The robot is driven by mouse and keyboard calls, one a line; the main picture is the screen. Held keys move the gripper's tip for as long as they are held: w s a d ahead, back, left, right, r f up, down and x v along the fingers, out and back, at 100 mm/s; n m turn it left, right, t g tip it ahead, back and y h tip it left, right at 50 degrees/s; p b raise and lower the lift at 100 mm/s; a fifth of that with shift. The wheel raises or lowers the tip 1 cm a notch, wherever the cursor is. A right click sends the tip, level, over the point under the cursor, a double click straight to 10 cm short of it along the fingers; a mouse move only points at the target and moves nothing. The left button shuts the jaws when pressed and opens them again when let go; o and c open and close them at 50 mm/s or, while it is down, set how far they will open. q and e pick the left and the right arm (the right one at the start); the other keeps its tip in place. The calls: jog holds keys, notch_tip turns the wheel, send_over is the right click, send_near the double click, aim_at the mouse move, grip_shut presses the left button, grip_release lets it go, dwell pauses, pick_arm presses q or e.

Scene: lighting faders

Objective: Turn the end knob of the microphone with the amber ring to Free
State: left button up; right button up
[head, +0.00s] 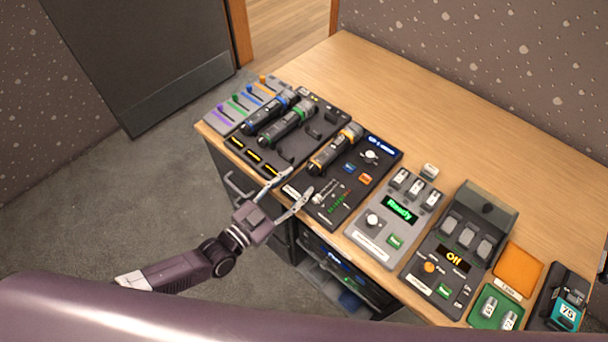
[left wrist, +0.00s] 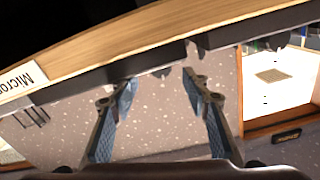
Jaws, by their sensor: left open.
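The microphone with the amber ring (head: 333,151) lies on a dark panel (head: 376,183) near the front-left of the desk, its amber band near the far end. Its end knob and the knob's marking are too small to read. My left gripper (head: 297,184) is open and empty by the desk's front edge, near that panel and nearer to me than the microphone. In the left wrist view the gripper (left wrist: 160,79) has its fingers apart just below the desk edge, with no microphone in sight. My right gripper is not in view.
Microphones with a blue ring (head: 268,117) and a green ring (head: 287,127) lie on the panel to the left. A grey "Ready" unit (head: 372,242) and a dark "Off" unit (head: 430,260) stand to the right. The back of the desk (head: 420,110) is clear.

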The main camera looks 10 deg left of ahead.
aim_at(310, 172)
pick_arm(q)
jog(key=shift+x, duration=1.9)
jog(key=c, duration=1.2)
